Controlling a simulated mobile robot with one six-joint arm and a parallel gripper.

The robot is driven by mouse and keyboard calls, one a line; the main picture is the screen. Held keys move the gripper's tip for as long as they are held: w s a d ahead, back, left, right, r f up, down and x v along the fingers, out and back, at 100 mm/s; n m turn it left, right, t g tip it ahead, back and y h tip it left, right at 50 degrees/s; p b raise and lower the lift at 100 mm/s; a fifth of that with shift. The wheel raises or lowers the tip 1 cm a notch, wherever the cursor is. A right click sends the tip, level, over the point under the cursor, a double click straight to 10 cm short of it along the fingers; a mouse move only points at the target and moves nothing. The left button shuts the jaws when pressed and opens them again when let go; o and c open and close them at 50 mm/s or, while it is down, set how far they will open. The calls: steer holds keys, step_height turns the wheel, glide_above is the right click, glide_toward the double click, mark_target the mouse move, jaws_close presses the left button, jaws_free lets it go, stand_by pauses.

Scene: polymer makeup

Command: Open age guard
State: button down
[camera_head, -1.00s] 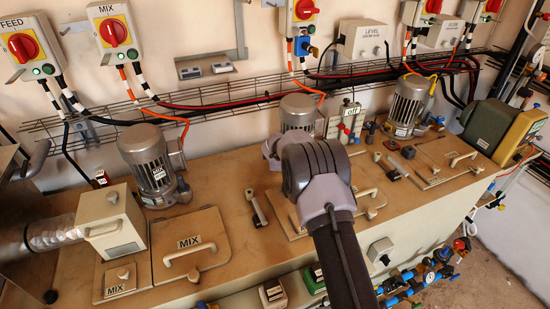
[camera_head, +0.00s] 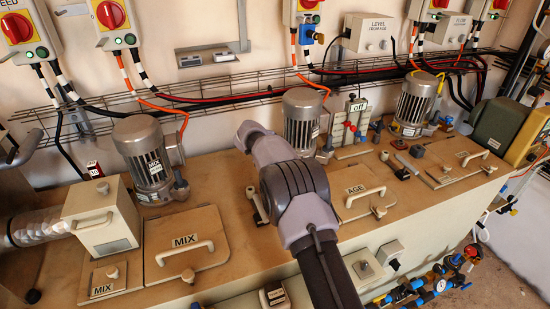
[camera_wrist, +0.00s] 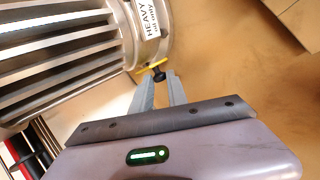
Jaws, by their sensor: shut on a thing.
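The flat beige lid labelled AGE (camera_head: 356,196) lies closed on the bench top, with a pale handle, right of my arm in the head view. In the wrist view, the tips of my gripper (camera_wrist: 160,84) are close together on a small black knob (camera_wrist: 158,76) with a yellow bar, low beside a finned motor (camera_wrist: 70,45) labelled HEAVY. In the head view my arm's last links hide the gripper tips and the knob. The middle grey motor (camera_head: 302,118) stands upright just behind and right of my wrist.
Left are another motor (camera_head: 145,150), a lid labelled MIX (camera_head: 186,242) and a beige box (camera_head: 103,215). A third motor (camera_head: 413,102) stands at right. Wire trays and cables run along the wall behind. The bench between the MIX lid and my arm is mostly clear.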

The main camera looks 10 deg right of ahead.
steer(key=shift+w+a+m+g+h+p, duration=0.15)
steer(key=shift+a+m+h+p, duration=0.1)
steer(key=shift+m+p, duration=0.25)
steer(key=shift+w+a+m+g+h+p, duration=0.15)
steer(key=shift+m+h+p, duration=0.15)
steer(key=shift+p, duration=0.4)
steer(key=c, duration=1.6)
jaws_free()
steer(key=p+v, duration=0.4)
steer(key=v, duration=1.3)
steer(key=shift+r, duration=0.2)
